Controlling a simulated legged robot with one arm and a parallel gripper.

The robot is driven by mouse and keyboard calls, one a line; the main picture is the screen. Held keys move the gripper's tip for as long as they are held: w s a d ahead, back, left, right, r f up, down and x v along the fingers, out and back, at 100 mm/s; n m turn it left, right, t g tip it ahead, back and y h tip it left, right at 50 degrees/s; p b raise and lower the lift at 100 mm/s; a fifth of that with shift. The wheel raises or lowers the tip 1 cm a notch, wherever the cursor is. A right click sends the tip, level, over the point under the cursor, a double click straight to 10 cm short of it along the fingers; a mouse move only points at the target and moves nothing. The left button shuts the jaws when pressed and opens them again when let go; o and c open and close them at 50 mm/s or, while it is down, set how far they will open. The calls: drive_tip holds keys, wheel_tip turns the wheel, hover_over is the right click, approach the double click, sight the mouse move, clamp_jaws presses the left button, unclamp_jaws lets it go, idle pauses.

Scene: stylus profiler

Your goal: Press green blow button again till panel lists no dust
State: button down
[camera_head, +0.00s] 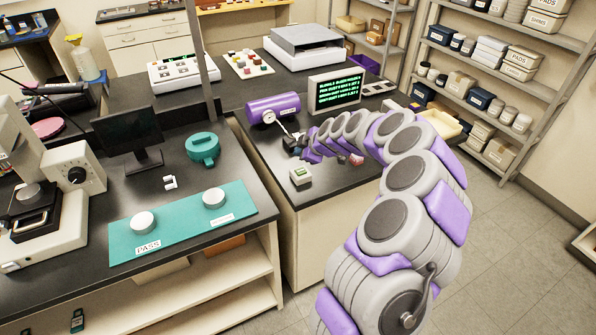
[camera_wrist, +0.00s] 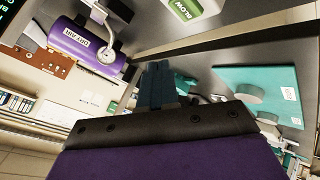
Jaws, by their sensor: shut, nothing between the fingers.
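The blow button (camera_head: 300,176) is a small white box with a green top on the dark counter, near its front edge. In the wrist view its green face (camera_wrist: 186,8) reads BLOW at the top edge. My gripper (camera_head: 303,147) is behind the button in the head view, apart from it. The panel (camera_head: 338,91) is a screen with several lines of green text on black, too small to read surely. A corner of the panel (camera_wrist: 14,102) shows in the wrist view.
A purple dry air cylinder (camera_head: 273,108) with a gauge and nozzle lies behind my gripper. Left are a teal mat (camera_head: 180,228) with two white discs, a teal round item (camera_head: 203,148), a dark monitor (camera_head: 128,132) and a profiler (camera_head: 40,225). A metal post stands between.

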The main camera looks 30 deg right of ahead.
sight(303, 172)
drive_tip(key=f, duration=0.1)
drive_tip(key=d+f+b, duration=0.1)
drive_tip(key=d+f, duration=0.1)
drive_tip(key=f, duration=0.1)
drive_tip(key=shift+a+f+b, duration=0.2)
drive_tip(key=shift+f+b, duration=0.1)
drive_tip(key=shift+b, duration=0.25)
drive_tip(key=shift+a+f, duration=0.2)
drive_tip(key=shift+a, duration=0.15)
drive_tip(key=shift+a+b, duration=0.4)
drive_tip(key=shift+a, duration=0.15)
drive_tip(key=shift+d+f, duration=0.15)
drive_tip(key=shift+d, duration=0.7)
drive_tip(key=shift+a, duration=0.7)
drive_tip(key=shift+d, duration=0.55)
drive_tip(key=shift+a, duration=0.4)
drive_tip(key=shift+d, duration=0.25)
